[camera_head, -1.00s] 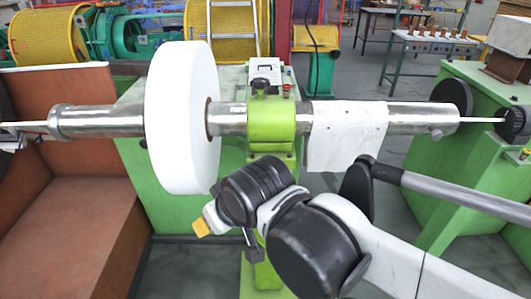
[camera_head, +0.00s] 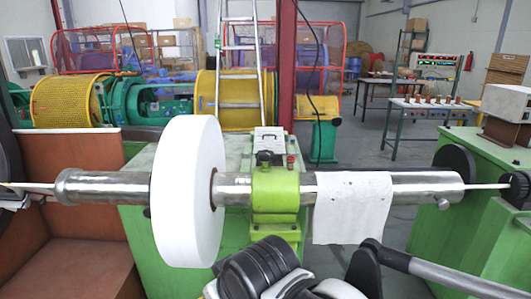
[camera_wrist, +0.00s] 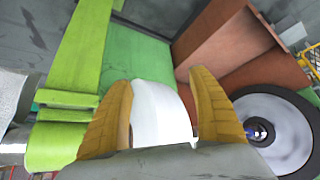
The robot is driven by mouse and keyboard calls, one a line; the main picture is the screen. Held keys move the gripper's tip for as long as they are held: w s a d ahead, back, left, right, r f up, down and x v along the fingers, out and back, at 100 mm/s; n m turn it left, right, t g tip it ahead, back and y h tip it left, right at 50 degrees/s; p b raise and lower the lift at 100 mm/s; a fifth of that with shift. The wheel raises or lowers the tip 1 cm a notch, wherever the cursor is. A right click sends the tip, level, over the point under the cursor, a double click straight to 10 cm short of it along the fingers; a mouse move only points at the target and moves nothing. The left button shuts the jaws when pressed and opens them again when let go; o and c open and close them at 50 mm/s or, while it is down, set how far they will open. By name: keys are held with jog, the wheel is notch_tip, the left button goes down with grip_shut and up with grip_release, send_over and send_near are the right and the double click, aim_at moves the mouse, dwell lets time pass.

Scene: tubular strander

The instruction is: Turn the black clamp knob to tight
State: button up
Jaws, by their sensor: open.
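The black clamp knob (camera_head: 264,158) stands on top of the bright green clamp (camera_head: 275,190) around the steel shaft (camera_head: 330,184). I cannot tell from its look how tight it is. In the head view my wrist shows only in part at the bottom edge, below and in front of the clamp, and the fingers are out of sight. In the wrist view my gripper (camera_wrist: 161,80) has its two yellow fingers apart. A white surface shows between them, which looks like the white roll beyond. The knob does not show in the wrist view.
A large white roll (camera_head: 187,192) sits on the shaft left of the clamp. A white cloth (camera_head: 352,208) hangs over the shaft to the right. A small red knob (camera_head: 291,160) is close beside the black one. A brown panelled trough (camera_head: 75,235) stands at left.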

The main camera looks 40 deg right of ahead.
jog(key=w+d+r+n+g+p, duration=0.1)
jog(key=w+d+r+n+p, duration=0.1)
jog(key=w+r+p, duration=0.3)
jog(key=d+r+n+p, duration=0.1)
jog(key=d+r+p, duration=0.1)
jog(key=r, duration=0.4)
notch_tip(320, 180, up, 15)
jog(key=n+g+p, duration=0.6)
jog(key=n+p, duration=1)
jog(key=p, duration=0.7)
send_over(265, 152)
notch_tip(265, 152, down, 10)
jog(key=shift+s+f, duration=0.1)
jog(key=shift+f, duration=0.05)
jog(key=shift+m, duration=0.3)
jog(key=c, duration=1.2)
